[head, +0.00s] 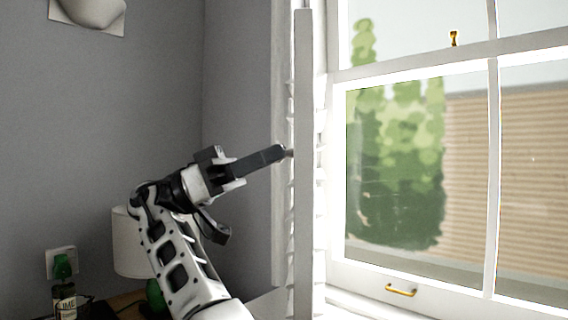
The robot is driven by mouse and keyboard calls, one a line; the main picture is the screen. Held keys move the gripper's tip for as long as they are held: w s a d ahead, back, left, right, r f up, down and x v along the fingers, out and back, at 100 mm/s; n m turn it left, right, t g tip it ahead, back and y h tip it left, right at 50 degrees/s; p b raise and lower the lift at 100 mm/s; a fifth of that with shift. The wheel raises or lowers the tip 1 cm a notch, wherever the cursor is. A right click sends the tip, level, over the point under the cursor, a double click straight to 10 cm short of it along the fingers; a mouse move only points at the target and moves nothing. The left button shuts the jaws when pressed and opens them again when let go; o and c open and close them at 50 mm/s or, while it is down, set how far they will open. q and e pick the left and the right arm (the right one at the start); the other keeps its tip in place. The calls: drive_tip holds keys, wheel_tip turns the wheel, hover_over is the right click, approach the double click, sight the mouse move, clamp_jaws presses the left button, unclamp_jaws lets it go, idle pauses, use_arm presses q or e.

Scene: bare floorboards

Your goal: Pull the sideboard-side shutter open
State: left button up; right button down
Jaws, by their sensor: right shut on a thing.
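The white louvred shutter (304,220) stands at the left side of the window and shows almost edge-on, with slat ends along both sides of its frame. My right gripper (282,153) reaches up from the bottom of the head view, and its dark fingers are shut on a small knob (290,153) on the shutter's left face. The fingers hide most of the knob. My left gripper is out of view.
The sash window (400,150) fills the right side, with a brass pull (401,290) and a brass catch (453,38). At lower left are a lamp (129,243), a green-topped bottle (64,292) and a wall socket (54,258). Grey wall lies behind my arm.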

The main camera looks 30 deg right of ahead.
drive_tip(key=shift+w+a, duration=0.35)
drive_tip(key=shift+a, duration=0.05)
drive_tip(key=c, duration=1.2)
unclamp_jaws()
